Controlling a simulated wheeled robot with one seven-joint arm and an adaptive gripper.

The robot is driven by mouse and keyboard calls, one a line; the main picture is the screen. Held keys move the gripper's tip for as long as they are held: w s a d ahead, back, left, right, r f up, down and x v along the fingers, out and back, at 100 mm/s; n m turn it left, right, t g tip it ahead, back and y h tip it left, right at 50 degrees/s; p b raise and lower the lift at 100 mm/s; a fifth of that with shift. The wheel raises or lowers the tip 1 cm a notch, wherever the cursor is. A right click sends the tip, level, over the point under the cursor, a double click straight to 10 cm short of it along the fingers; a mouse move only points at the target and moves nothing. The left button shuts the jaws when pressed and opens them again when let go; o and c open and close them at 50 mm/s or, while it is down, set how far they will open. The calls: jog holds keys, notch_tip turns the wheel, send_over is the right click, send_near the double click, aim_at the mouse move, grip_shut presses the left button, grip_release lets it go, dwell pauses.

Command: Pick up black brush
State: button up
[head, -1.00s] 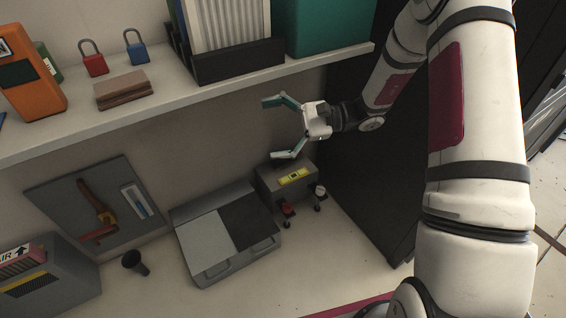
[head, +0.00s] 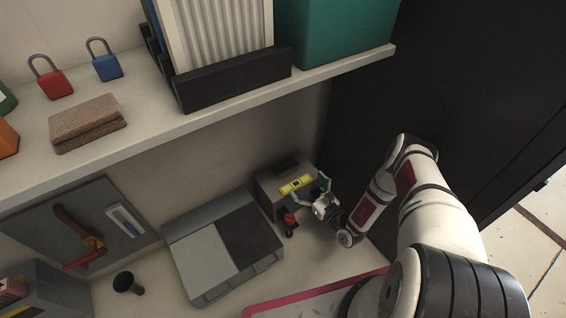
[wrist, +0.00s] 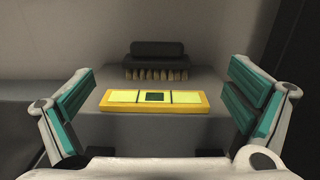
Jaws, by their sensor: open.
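The black brush (wrist: 157,54) lies on top of a small grey box (wrist: 205,88) in the wrist view, towards its far edge, with pale bristles facing me. In the head view the brush (head: 287,167) is a dark shape on the box near the dark cabinet. My gripper (head: 311,191) is open and empty at the front of the box. In the wrist view its teal-padded fingers (wrist: 157,103) stand wide apart, left and right. A yellow strip (wrist: 155,101) on the box lies between the fingers, nearer than the brush. The fingers are apart from the brush.
A shelf (head: 215,103) with padlocks, a brown block and files runs above the bench. A grey case (head: 205,255) stands left of the box. A red knob (head: 290,219) sticks out at the box's front. A dark cabinet (head: 455,110) rises on the right.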

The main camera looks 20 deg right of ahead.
aim_at(286, 164)
jog(key=b+x, duration=0.1)
jog(key=x, duration=0.1)
jog(key=b+x, duration=0.1)
jog(key=x, duration=0.5)
jog(key=shift+d+f+b, duration=0.1)
jog(key=shift+f+b, duration=0.3)
jog(key=shift+a+b+x, duration=0.15)
jog(key=shift+b+x, duration=0.6)
jog(key=shift+x, duration=0.7)
jog(key=shift+a+b+x, duration=0.2)
jog(key=shift+b+x, duration=0.55)
jog(key=shift+x, duration=0.7)
jog(key=shift+s+r, duration=0.15)
jog(key=c, duration=1.3)
